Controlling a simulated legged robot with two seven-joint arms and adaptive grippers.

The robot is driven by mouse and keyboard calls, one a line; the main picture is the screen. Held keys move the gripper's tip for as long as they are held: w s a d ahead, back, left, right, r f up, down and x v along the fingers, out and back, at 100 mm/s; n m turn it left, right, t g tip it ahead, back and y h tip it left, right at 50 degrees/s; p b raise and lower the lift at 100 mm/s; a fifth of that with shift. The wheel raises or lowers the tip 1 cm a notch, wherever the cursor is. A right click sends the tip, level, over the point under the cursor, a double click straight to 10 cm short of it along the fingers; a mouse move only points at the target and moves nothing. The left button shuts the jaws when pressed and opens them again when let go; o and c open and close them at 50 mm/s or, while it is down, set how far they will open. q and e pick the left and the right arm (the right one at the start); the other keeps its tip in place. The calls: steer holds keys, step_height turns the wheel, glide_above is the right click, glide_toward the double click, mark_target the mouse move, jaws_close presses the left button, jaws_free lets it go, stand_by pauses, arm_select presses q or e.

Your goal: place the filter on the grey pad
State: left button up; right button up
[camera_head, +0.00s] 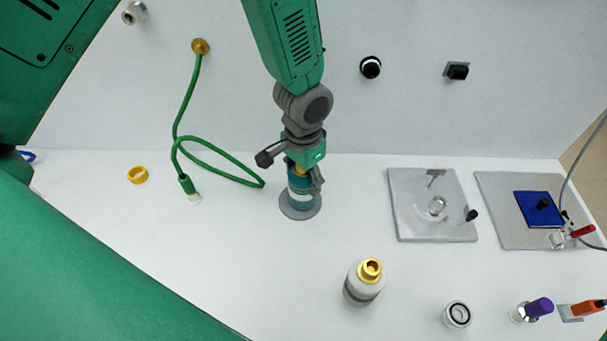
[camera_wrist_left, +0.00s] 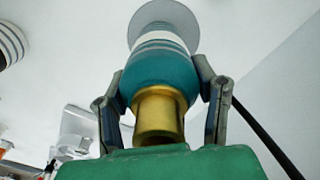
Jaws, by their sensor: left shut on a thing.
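The filter (camera_head: 301,187) is a teal cylinder with a white band and a gold neck. My left gripper (camera_head: 303,173) is shut around its upper part and holds it upright. In the left wrist view the filter (camera_wrist_left: 160,75) sits between the two fingers, with the gold neck toward the palm. The round grey pad (camera_head: 300,211) lies on the white surface directly under the filter; it also shows beyond the filter in the left wrist view (camera_wrist_left: 185,12). The filter's base is over the pad; I cannot tell whether they touch. My right gripper is not in view.
A white canister with a gold top (camera_head: 364,284) stands in front to the right. Two grey plates (camera_head: 404,188) (camera_head: 492,190) lie at right. The surface left of the canister is clear.

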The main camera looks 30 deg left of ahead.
arm_select(q)
steer(key=o, duration=1.5)
steer(key=shift+f, duration=0.1)
steer(key=shift+a, duration=0.55)
steer(key=shift+a+r, duration=0.1)
steer(key=shift+r, duration=0.2)
steer(key=r, duration=0.7)
steer(key=d+r, duration=0.1)
steer(key=r, duration=0.2)
steer(key=shift+r+b, duration=0.3)
steer(key=shift+r, duration=0.1)
steer(key=shift+a+r, duration=0.25)
steer(key=shift+r, duration=0.15)
steer(key=shift+a, duration=0.2)
steer(key=shift+d, duration=0.3)
steer(key=shift+d, duration=0.1)
